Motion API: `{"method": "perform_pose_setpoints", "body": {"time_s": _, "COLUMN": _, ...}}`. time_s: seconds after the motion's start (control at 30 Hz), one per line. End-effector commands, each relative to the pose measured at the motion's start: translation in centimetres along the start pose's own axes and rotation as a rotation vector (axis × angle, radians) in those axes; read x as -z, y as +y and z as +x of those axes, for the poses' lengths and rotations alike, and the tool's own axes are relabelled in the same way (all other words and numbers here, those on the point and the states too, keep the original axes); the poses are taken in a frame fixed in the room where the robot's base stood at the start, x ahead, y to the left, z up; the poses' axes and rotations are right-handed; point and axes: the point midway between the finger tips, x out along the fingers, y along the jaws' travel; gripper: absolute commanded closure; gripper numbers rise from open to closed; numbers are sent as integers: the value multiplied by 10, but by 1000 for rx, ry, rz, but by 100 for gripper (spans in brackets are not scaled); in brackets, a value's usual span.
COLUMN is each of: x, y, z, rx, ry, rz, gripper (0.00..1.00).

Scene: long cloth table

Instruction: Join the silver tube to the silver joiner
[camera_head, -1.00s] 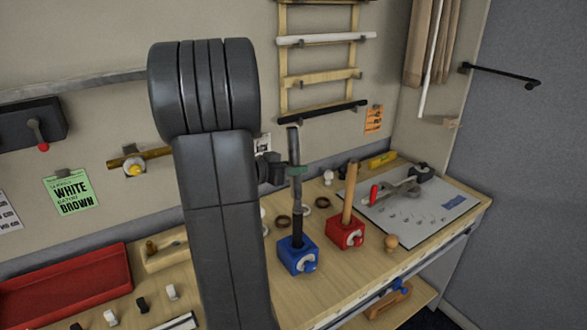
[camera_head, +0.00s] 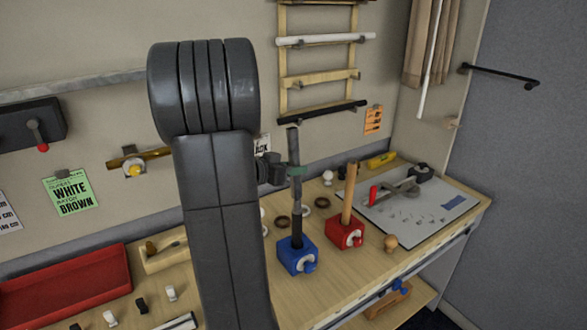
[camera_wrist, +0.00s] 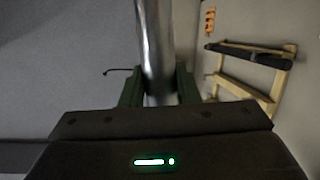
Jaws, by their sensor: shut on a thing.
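The silver tube (camera_head: 294,205) stands nearly upright over a blue block with a knob (camera_head: 298,257). My gripper (camera_head: 297,171) is shut around the tube's upper part, with green fingers on both sides. In the wrist view the shiny tube (camera_wrist: 154,40) runs between the fingers and out of the top of the picture. A short dark piece (camera_head: 297,241), perhaps the silver joiner, shows at the tube's lower end, on top of the blue block. I cannot tell whether the tube is inside it or only touching it.
A red block (camera_head: 345,232) holding an upright wooden rod (camera_head: 349,190) stands close on the right. Several small rings lie behind. A grey board (camera_head: 425,208) is at the right, and a red tray (camera_head: 70,285) at the left. A wall rack (camera_head: 320,77) holds rods.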

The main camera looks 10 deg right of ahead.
Motion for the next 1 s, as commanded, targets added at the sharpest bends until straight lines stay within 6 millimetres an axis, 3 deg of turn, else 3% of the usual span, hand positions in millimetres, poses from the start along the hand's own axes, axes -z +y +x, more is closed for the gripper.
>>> {"method": "perform_pose_setpoints", "body": {"time_s": 1.0, "x": -19, "y": -3, "z": 5, "rx": 0, "ry": 0, "rz": -1, "gripper": 100}}
